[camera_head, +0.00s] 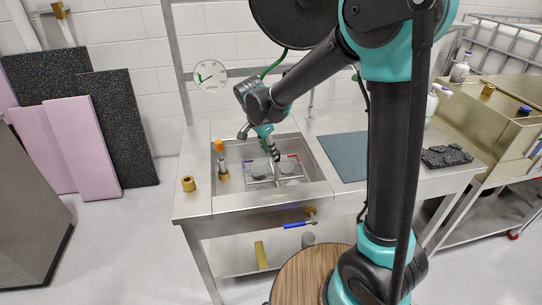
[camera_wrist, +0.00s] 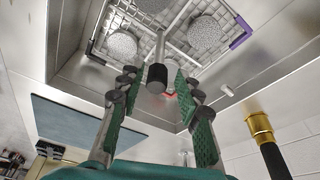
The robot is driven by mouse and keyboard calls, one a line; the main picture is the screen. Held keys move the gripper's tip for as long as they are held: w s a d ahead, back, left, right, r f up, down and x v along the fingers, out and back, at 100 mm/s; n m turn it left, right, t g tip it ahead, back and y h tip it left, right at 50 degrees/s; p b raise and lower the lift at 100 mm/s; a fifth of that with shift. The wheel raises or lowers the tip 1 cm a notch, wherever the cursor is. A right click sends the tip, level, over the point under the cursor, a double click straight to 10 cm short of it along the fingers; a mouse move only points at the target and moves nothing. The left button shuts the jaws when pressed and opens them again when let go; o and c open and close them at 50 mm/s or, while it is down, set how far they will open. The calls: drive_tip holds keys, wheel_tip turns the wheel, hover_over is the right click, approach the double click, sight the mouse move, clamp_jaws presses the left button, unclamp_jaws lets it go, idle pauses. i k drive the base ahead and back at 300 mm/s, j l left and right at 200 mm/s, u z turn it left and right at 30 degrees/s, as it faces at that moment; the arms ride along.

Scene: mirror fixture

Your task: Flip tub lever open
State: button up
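The grey metal tub (camera_head: 316,190) is sunk into the bench; its wall also shows in the wrist view (camera_wrist: 70,66). A brass valve (camera_head: 311,214) with a blue lever handle (camera_head: 295,225) is under its front edge, apart from my gripper. My gripper (camera_head: 275,155) points down over the tub. In the wrist view, its green-padded fingers (camera_wrist: 158,100) are spread. A grey rod with a dark round end (camera_wrist: 157,78) shows between them, with small gaps in the picture. I cannot tell its depth or whether it is a lever.
A wire rack (camera_head: 258,171) with round mesh pieces lies in the tub. An orange-topped fitting (camera_head: 220,147) and a brass ring (camera_head: 188,184) are at the left. A blue-grey mat (camera_head: 343,155) lies to the right. A brass piece with a black grip (camera_wrist: 261,126) shows in the wrist view.

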sight(299, 224)
drive_tip(key=k+l, duration=0.2)
drive_tip(key=k, duration=0.2)
drive_tip(key=k+l, duration=0.15)
drive_tip(key=k, duration=0.3)
